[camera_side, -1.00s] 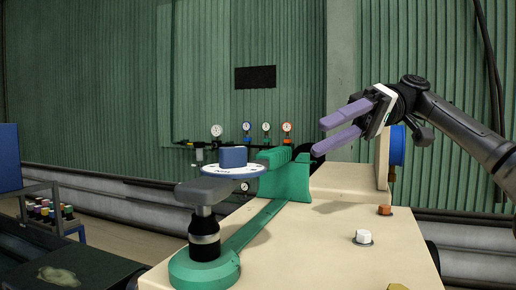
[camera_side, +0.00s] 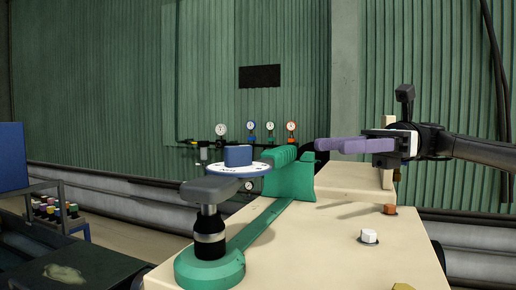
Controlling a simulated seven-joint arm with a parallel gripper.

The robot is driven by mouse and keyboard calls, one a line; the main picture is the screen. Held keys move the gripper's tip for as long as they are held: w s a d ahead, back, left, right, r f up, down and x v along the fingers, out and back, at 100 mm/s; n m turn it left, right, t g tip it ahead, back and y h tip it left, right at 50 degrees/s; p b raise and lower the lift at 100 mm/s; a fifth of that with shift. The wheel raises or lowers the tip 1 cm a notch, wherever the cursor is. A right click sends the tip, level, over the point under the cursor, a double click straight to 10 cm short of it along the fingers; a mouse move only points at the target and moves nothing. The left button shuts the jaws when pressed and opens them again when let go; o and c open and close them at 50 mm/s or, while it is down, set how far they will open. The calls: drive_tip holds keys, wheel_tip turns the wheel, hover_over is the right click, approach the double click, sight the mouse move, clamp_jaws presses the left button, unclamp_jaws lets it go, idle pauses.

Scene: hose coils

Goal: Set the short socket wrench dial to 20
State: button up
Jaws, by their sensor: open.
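The dial is a white disc (camera_side: 252,170) with dark marks around its rim and a blue block-shaped knob (camera_side: 238,156) on top. The marks are too small to read. It sits above a grey arm (camera_side: 222,189) on a black post (camera_side: 209,236), beside a green bracket (camera_side: 290,178) on the cream table (camera_side: 330,240). I cannot tell which part is the short socket wrench. My gripper (camera_side: 318,146) has purple fingers pointing left. It is right of the dial, at about knob height in the picture, apart from it and empty. The fingers overlap in this view.
A white knob (camera_side: 369,237), an orange knob (camera_side: 390,209) and a yellow piece (camera_side: 402,287) are on the table's right side. Several gauges (camera_side: 270,127) hang on the wall behind. The green bracket's raised end stands between my gripper and the dial in the picture.

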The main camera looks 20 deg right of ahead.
sight(251, 150)
drive_tip(key=a, duration=0.4)
drive_tip(key=s+a, duration=0.1)
drive_tip(key=a, duration=0.8)
drive_tip(key=shift+s+a+r, duration=0.15)
drive_tip(key=shift+s+a, duration=0.15)
drive_tip(key=shift+s, duration=0.05)
clamp_jaws()
